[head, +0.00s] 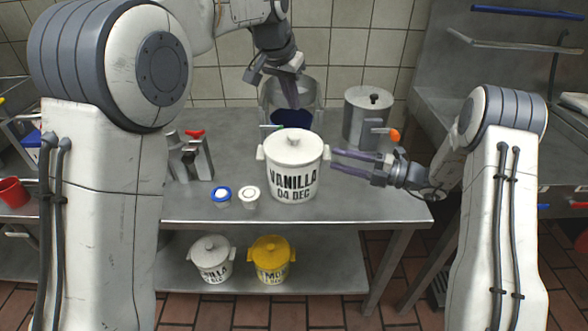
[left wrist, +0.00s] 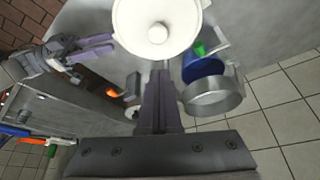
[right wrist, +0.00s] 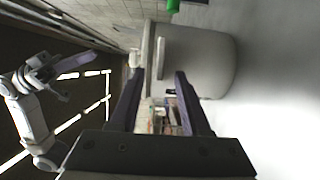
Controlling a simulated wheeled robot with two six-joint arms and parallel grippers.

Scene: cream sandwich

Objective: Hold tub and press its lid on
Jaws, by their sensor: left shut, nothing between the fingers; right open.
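The white tub (head: 293,182), marked "VANILLA 04 DEC", stands upright on the steel table. Its white knobbed lid (head: 278,148) lies on top; I cannot tell how tightly it sits. The lid also shows at the top of the left wrist view (left wrist: 135,22). My left gripper (head: 292,106) is shut and empty, pointing down behind and above the lid, apart from it. My right gripper (head: 333,162) is open just right of the tub, fingers towards its side handle. In the right wrist view the tub (right wrist: 205,65) lies ahead of the fingers, with its handle (right wrist: 160,58) near their gap.
Two small cups, blue-topped (head: 221,194) and white (head: 249,194), stand at front left. White (head: 211,262) and yellow (head: 271,262) tubs sit on the lower shelf.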

